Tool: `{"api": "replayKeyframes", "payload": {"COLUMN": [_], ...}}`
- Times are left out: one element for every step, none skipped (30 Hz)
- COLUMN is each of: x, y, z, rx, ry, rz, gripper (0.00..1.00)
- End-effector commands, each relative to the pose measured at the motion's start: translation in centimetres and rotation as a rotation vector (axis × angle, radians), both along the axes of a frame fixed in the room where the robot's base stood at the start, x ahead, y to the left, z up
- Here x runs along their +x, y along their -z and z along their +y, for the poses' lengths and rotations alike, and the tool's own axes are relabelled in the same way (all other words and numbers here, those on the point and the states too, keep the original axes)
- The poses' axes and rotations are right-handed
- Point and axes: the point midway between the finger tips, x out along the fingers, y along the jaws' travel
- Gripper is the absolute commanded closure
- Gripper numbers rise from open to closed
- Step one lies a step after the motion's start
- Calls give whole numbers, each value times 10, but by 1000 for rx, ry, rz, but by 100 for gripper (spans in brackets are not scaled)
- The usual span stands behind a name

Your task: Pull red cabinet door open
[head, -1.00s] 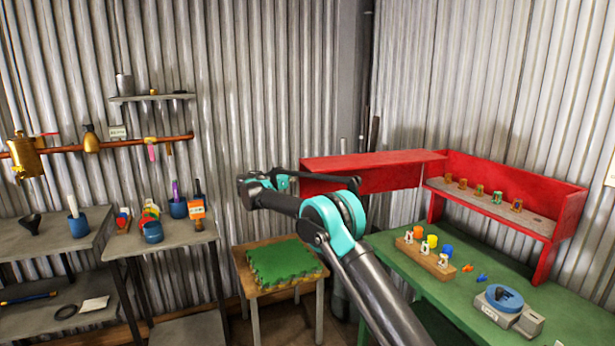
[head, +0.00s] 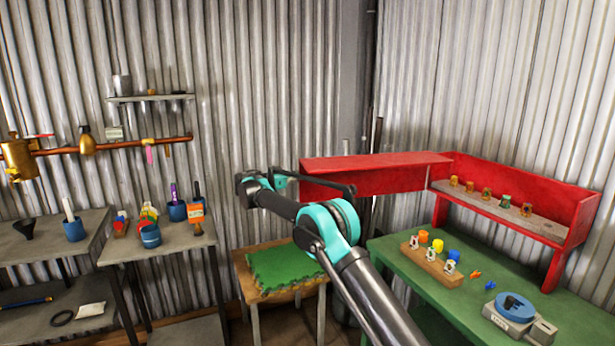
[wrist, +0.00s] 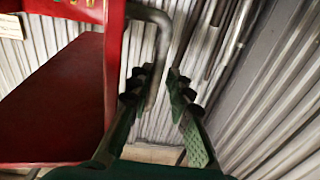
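The red cabinet (head: 520,222) stands on the green bench in the head view, with small bottles on its shelf. A long red panel (head: 375,182) reaches left from it; I cannot tell for sure whether this is the door. In the wrist view a red upright edge (wrist: 115,65) stands left of my gripper (wrist: 165,92), with a bent grey bar handle (wrist: 158,40) beside it. The two fingers are apart. The handle's lower part hangs between them, close to the left finger; I cannot tell whether they touch. In the head view my arm partly covers the region below the panel.
The green bench (head: 415,265) holds a wooden block (head: 430,266) with small bottles and a blue-topped device (head: 512,305). A small table (head: 240,270) with green mats stands left of my arm. Grey shelves (head: 110,258) hold cups. Corrugated walls close off the back.

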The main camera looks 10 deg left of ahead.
Motion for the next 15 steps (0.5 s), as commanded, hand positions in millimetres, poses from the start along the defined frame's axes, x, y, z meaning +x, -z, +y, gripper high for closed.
{"api": "replayKeyframes", "payload": {"x": [0, 0, 0, 0, 0, 0, 0, -1, -3, -5, -7, -11, -14, -17, -23], "y": [0, 0, 0, 0, 0, 0, 0, 0, 0, 0, 0, 0, 0, 0, 0], "z": [-1, -1, -1, -1, -2, -1, 0, 1, 3, 6, 9, 13, 17, 22, 29], "rx": [0, 0, 0, 0, -1, -1, -1, -1, -1, -1, -1, -1, -1, -1, -1], "ry": [1, 2, 2, 2, 3, 3, 3, 3, 2, 2, 2, 2, 2, 1, 0], "rz": [0, 0, 0, 0, -1, -1, -1, -1, -1, -1, -1, -1, -1, -1, -1], "gripper": [82, 82, 82, 82, 82, 82, 82, 82, 82, 82, 82, 82, 82, 82, 82]}}
